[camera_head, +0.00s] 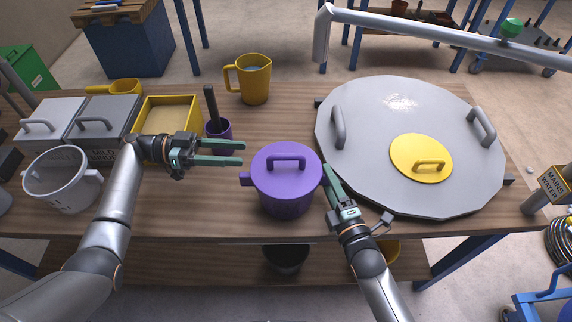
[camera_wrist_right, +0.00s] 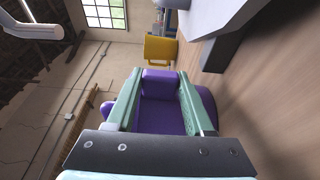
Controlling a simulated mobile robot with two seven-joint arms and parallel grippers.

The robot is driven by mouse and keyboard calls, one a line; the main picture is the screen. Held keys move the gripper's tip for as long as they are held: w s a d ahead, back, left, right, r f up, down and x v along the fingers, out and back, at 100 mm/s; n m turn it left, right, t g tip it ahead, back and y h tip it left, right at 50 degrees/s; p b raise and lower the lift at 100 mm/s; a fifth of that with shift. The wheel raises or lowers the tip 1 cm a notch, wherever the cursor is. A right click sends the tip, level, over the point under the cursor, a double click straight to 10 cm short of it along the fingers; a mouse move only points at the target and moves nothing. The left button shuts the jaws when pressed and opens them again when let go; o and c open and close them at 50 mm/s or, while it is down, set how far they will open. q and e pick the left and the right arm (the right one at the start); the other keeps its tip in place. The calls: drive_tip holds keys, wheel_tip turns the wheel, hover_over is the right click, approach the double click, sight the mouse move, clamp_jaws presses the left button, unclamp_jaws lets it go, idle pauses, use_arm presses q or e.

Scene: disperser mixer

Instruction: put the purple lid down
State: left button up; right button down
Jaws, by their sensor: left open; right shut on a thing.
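The purple lid (camera_head: 262,167) with its raised bar handle lies level on top of the purple pot (camera_head: 285,200), which stands on the wooden table near its front edge. My right gripper (camera_head: 326,175) is at the pot's right side, shut on the pot's right side handle. In the right wrist view its green fingers (camera_wrist_right: 161,85) flank the purple handle (camera_wrist_right: 160,85). My left gripper (camera_head: 242,154) is open and empty, its fingertips just left of the pot and lid and apart from them.
A large round grey lid (camera_head: 365,125) with a yellow lid (camera_head: 408,150) on it fills the table's right. A yellow jug (camera_head: 254,85) stands behind. A purple cup (camera_head: 220,131), a yellow tray (camera_head: 170,100), grey boxes (camera_head: 103,115) and a white pot (camera_head: 60,190) are left.

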sight(272, 158)
use_arm(q)
drive_tip(key=shift+n+t+h, duration=0.3)
drive_tip(key=shift+t, duration=0.1)
drive_tip(key=d, duration=0.4)
drive_tip(key=d+f, duration=0.1)
drive_tip(key=shift+w+d, duration=0.1)
drive_tip(key=shift+d, duration=0.3)
drive_tip(key=shift+s+d+r, duration=0.1)
drive_tip(key=shift+d, duration=1.25)
drive_tip(key=shift+s+d+r, duration=0.1)
drive_tip(key=shift+d, duration=1.25)
drive_tip(key=shift+c, duration=0.3)
clamp_jaws()
